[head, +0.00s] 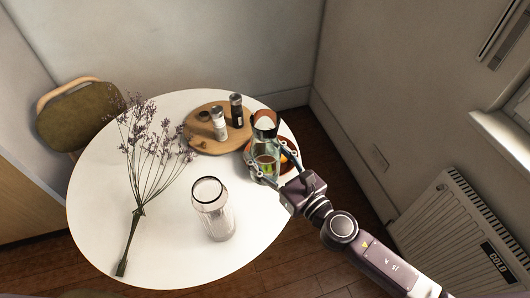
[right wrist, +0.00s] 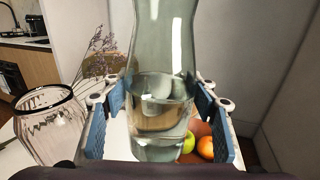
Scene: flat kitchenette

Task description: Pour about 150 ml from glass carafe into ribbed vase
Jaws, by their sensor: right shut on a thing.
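The glass carafe (head: 265,145) is clear, with water in its lower part, and stands upright near the right edge of the round table. It fills the middle of the right wrist view (right wrist: 162,60), where the water surface shows level. My right gripper (head: 266,163) is shut on the carafe, with one blue pad on each side of it (right wrist: 162,108). I cannot tell whether its base touches anything. The ribbed vase (head: 213,215) is clear glass with a dark rim, upright on the table left of the carafe; it also shows at the left of the right wrist view (right wrist: 48,130). My left gripper is not in view.
A terracotta-coloured bowl of fruit (head: 288,148) is close behind the carafe. A round wooden board (head: 205,144) with two grinders (head: 228,118) is at the back. Dried lavender (head: 140,205) lies on the left of the white table (head: 175,255). The table around the vase is clear.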

